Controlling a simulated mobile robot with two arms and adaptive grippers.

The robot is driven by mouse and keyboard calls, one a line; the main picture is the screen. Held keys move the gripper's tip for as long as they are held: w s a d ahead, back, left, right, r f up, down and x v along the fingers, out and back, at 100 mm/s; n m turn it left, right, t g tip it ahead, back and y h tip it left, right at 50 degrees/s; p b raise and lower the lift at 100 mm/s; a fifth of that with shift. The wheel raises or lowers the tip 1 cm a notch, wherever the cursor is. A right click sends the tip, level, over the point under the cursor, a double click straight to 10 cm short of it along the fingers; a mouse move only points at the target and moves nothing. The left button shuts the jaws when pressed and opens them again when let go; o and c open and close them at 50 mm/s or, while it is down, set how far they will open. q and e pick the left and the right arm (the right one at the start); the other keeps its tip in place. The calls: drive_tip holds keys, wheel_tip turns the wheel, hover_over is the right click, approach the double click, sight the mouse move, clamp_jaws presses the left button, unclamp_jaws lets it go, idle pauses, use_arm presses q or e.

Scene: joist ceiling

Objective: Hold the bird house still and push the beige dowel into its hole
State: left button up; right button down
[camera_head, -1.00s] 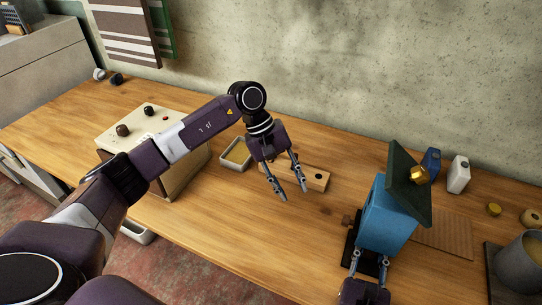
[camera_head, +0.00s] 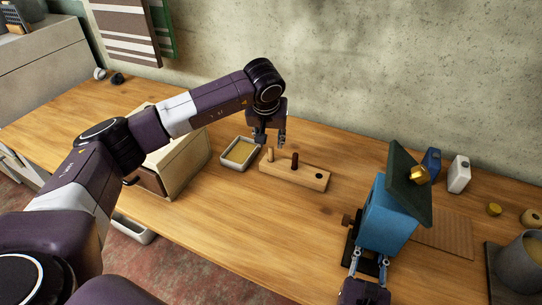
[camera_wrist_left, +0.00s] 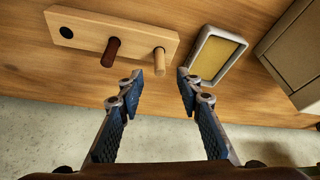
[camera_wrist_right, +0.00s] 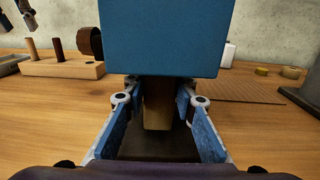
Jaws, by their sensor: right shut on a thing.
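The beige dowel (camera_head: 270,154) stands upright in a wooden block (camera_head: 308,180), beside a dark brown dowel (camera_head: 294,160). In the left wrist view the beige dowel (camera_wrist_left: 159,62) is just beyond my fingertips. My left gripper (camera_head: 272,138) is open and empty, pointing down behind the dowel and not touching it. The blue bird house (camera_head: 387,222) with a dark green roof (camera_head: 408,183) stands at the right. My right gripper (camera_head: 369,262) is shut on its lower part from the front; the grip spot is partly hidden under the blue body (camera_wrist_right: 165,40). The bird house's hole is not clearly seen.
A shallow grey tray (camera_head: 239,153) lies left of the block, with a beige box (camera_head: 172,172) farther left. A brown knob (camera_head: 347,220) is beside the bird house. Bottles (camera_head: 459,174) and a grey pot (camera_head: 520,262) stand right. The table's middle is clear.

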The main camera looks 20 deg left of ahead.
sight(271, 147)
use_arm(q)
drive_tip(key=shift+x, duration=3.4)
drive_tip(key=shift+c, duration=0.2)
clamp_jaws()
drive_tip(key=shift+r, duration=0.15)
drive_tip(key=shift+r, duration=3.45)
